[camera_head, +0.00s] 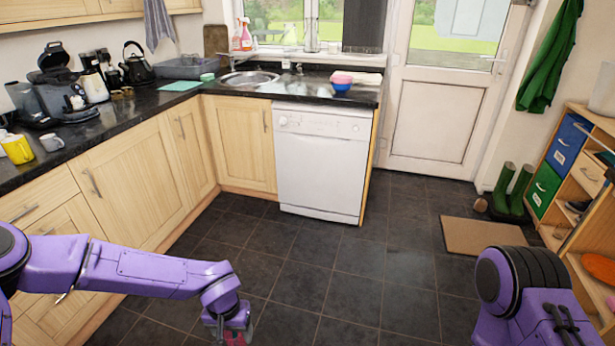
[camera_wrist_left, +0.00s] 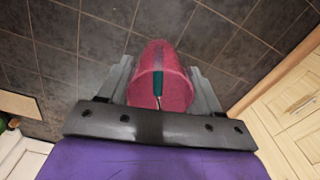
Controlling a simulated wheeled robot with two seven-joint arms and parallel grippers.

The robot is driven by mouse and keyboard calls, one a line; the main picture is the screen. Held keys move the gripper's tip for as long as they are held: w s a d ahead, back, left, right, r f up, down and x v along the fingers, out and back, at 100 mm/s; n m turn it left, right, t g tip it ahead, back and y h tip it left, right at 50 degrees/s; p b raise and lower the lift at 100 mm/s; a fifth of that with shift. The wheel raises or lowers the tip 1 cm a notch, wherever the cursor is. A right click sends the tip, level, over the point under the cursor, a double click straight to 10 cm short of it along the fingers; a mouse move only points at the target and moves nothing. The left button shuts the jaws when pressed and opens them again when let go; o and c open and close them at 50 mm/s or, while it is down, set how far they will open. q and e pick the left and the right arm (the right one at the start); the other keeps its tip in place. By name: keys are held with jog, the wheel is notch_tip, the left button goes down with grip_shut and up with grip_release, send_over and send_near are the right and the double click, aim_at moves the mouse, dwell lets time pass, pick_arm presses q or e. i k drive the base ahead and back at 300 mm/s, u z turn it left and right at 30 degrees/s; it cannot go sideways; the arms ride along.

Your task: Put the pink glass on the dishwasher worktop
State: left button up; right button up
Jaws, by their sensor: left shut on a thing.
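The pink glass (camera_wrist_left: 180,90) is between the fingers of my left gripper (camera_wrist_left: 160,97) in the left wrist view. The gripper is shut on it, and a dark teal strip shows at the middle of the glass. In the head view my left gripper (camera_head: 229,333) is low at the bottom edge, above the floor, with only a bit of pink showing. The black worktop (camera_head: 312,91) over the white dishwasher (camera_head: 320,165) is farther back, up and to the right of the gripper. My right arm shows at the lower right, but its gripper is out of view.
On the worktop, a blue bowl (camera_head: 341,87), a pink item (camera_head: 342,78) and a folded cloth (camera_head: 366,79) stand at the back right. The sink (camera_head: 248,78) is to the left. The dark tiled floor (camera_head: 340,265) before the dishwasher is clear. A shelf unit (camera_head: 563,165) stands at right.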

aim_at(306, 90)
jog(key=u, duration=0.65)
jog(key=i, duration=1.9)
jog(key=z, duration=0.5)
jog(key=i, duration=1.35)
jog(key=z, duration=0.8)
jog(key=i, duration=0.25)
jog(key=z, duration=0.2)
